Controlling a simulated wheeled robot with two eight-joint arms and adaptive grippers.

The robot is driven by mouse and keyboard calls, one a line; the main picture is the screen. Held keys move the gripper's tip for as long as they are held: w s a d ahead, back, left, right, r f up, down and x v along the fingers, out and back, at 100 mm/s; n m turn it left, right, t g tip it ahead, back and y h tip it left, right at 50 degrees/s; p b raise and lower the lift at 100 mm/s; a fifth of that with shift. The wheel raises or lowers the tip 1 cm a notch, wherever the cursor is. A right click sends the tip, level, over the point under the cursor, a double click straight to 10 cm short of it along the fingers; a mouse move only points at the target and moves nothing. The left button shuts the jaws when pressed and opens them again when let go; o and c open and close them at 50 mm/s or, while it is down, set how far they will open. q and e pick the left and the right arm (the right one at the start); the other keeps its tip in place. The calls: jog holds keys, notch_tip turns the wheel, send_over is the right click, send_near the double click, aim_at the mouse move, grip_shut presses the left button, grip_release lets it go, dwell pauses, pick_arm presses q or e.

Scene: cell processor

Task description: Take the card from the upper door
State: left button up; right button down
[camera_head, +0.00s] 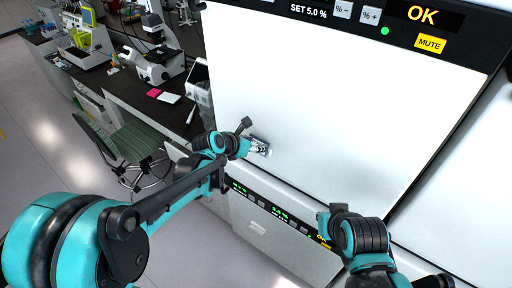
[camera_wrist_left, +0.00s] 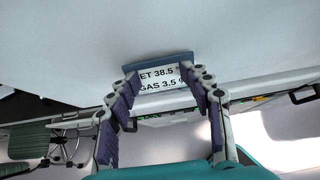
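The card (camera_head: 261,146) is a small white label with a blue top edge, on the large white upper door (camera_head: 340,95), near its lower left. In the left wrist view the card (camera_wrist_left: 160,75) shows black print, partly readable as "ET 38.5" and "GAS 3.5". My left gripper (camera_head: 253,147) is at the card. In the left wrist view the left gripper (camera_wrist_left: 160,80) is open, its purple-padded fingers on either side of the card. I cannot tell whether the fingertips touch it. My right arm shows at the lower right, but its fingers do not show.
A control panel (camera_head: 400,20) with "OK" and "MUTE" runs above the door. A lower unit (camera_head: 265,235) with green readouts is below. A dark bench (camera_head: 130,85) with microscopes and a green chair (camera_head: 130,145) stand at the left. The floor (camera_head: 40,130) there is partly clear.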

pick_arm(q)
grip_shut()
jog(key=shift+d, duration=0.1)
jog(key=shift+w+r, duration=0.1)
jog(key=shift+r, duration=0.05)
jog(key=shift+d+r+p, duration=0.1)
jog(key=shift+r+p, duration=0.3)
jog(key=shift+r, duration=0.05)
jog(key=shift+w, duration=0.1)
jog(key=shift+r+p, duration=1.15)
jog(key=shift+r, duration=0.6)
